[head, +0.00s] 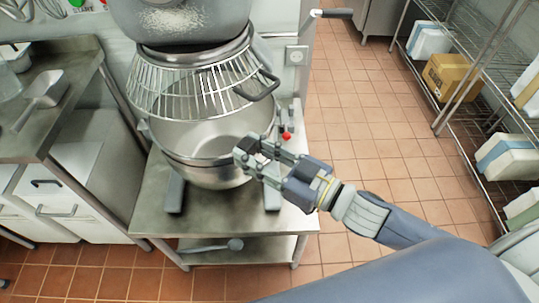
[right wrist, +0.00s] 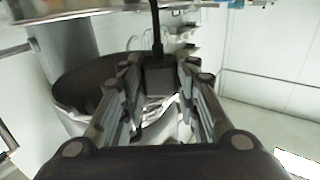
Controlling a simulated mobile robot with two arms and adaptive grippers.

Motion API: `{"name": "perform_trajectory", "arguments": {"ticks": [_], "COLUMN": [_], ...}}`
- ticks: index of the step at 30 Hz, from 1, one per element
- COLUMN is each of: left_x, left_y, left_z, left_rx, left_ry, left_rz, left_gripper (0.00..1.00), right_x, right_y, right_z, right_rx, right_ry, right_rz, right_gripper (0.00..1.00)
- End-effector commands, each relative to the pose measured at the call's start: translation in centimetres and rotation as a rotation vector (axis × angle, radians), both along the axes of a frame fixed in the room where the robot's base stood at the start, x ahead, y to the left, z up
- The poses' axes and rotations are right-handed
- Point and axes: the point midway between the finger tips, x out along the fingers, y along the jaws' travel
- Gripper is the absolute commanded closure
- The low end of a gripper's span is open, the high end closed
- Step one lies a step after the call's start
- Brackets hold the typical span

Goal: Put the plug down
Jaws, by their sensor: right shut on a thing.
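The black plug (right wrist: 158,76) is held between the fingers of my right gripper (right wrist: 160,66) in the right wrist view, and its dark cord runs upward from it. In the head view my right gripper (head: 254,152) is at the front right of the mixer's steel bowl (head: 222,146), by its rim. The plug is small and dark there and hard to make out between the fingers. A wall socket (head: 297,55) shows behind the mixer. My left gripper is not in view.
The mixer stands on a steel table (head: 150,205) with a wire guard (head: 200,90) above the bowl. A steel counter (head: 60,90) is at the left. A wire shelf rack (head: 465,75) with boxes is at the right. The tiled floor between is clear.

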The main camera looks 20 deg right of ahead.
Motion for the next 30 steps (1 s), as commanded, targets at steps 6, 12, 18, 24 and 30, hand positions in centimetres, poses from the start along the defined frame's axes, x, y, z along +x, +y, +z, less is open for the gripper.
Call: {"name": "perform_trajectory", "arguments": {"ticks": [6, 12, 18, 24, 30], "left_x": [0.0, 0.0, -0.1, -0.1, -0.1], "left_y": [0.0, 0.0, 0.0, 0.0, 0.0], "left_z": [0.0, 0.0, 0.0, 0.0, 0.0], "left_rx": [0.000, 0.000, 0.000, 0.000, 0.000], "left_ry": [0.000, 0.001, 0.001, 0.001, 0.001], "left_rz": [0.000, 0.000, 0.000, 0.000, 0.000], "left_gripper": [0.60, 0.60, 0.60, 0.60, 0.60], "right_x": [0.9, 1.5, 2.0, 2.5, 2.8], "right_y": [1.6, 2.8, 4.1, 5.1, 5.9], "right_z": [0.6, 1.0, 1.4, 1.6, 1.8], "right_rx": [-0.002, -0.003, -0.001, 0.001, 0.002], "right_ry": [-0.005, -0.003, -0.005, -0.004, -0.002], "right_rz": [0.106, 0.188, 0.265, 0.332, 0.380], "right_gripper": [1.00, 1.00, 1.00, 1.00, 1.00]}}
